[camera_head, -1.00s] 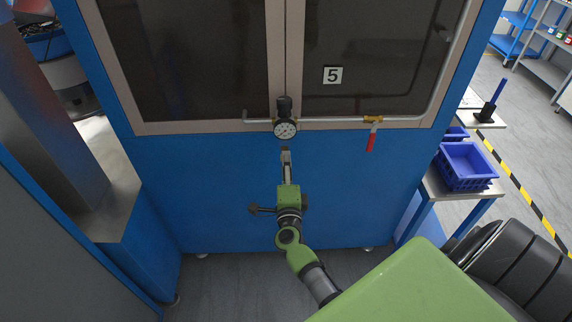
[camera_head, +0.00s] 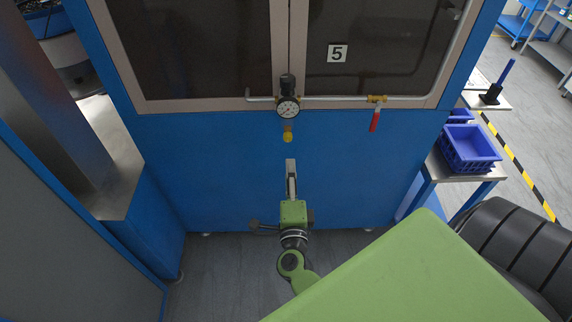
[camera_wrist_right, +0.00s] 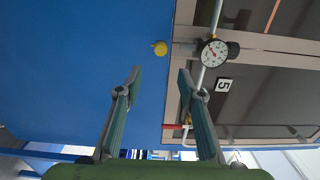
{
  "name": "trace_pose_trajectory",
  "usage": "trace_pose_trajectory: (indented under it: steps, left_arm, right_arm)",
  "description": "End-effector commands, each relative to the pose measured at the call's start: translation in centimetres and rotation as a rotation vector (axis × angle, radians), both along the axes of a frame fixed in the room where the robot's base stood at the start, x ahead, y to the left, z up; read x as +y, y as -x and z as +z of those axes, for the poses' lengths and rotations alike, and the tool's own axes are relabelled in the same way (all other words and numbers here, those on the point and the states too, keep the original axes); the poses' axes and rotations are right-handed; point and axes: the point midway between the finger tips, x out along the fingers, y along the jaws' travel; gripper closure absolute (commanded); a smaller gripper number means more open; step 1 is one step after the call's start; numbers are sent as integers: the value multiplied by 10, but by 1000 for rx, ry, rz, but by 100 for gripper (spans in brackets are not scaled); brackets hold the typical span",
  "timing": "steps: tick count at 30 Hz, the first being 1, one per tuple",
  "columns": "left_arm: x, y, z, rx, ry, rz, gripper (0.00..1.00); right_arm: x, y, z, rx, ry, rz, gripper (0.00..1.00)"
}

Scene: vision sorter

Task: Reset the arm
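My right gripper (camera_head: 291,168) is in front of the blue machine's (camera_head: 230,150) lower panel, below the gauge and the yellow knob. In the right wrist view its two fingers (camera_wrist_right: 160,75) are spread apart with nothing between them. The yellow knob (camera_head: 287,133) sits on the blue panel under the round gauge (camera_head: 288,107); the gripper is apart from both. The wrist view also shows the yellow knob (camera_wrist_right: 159,47) and the gauge (camera_wrist_right: 214,53) beyond the fingertips. My left gripper is not in view.
A pipe with a red-handled valve (camera_head: 375,119) runs right of the gauge. Blue bins (camera_head: 468,148) stand on a side table at the right. A grey metal post and ledge (camera_head: 110,170) flank the left. The floor (camera_head: 230,270) below the machine is clear.

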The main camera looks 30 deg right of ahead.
Motion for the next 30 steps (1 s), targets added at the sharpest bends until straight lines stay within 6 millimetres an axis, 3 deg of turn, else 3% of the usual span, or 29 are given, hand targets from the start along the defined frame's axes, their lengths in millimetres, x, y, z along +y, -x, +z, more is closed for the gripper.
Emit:
trace_pose_trajectory:
  steps: [7,11,14,16,20,24,26,30]
  left_arm:
    - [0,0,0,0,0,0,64]
    - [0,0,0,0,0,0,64]
    - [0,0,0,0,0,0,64]
    - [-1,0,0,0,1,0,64]
    - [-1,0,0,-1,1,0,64]
    - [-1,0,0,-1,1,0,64]
    - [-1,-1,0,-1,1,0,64]
    - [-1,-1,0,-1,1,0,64]
  right_arm:
    - [0,0,-1,4,2,3,64]
    - [15,-4,-24,72,62,64,64]
    - [44,-5,-68,200,174,184,64]
    - [69,1,-112,319,277,300,64]
    - [109,31,-199,541,468,529,64]
    - [136,87,-287,764,653,773,64]
    - [141,118,-322,856,726,877,64]
    - [140,200,-391,1062,883,1121,64]
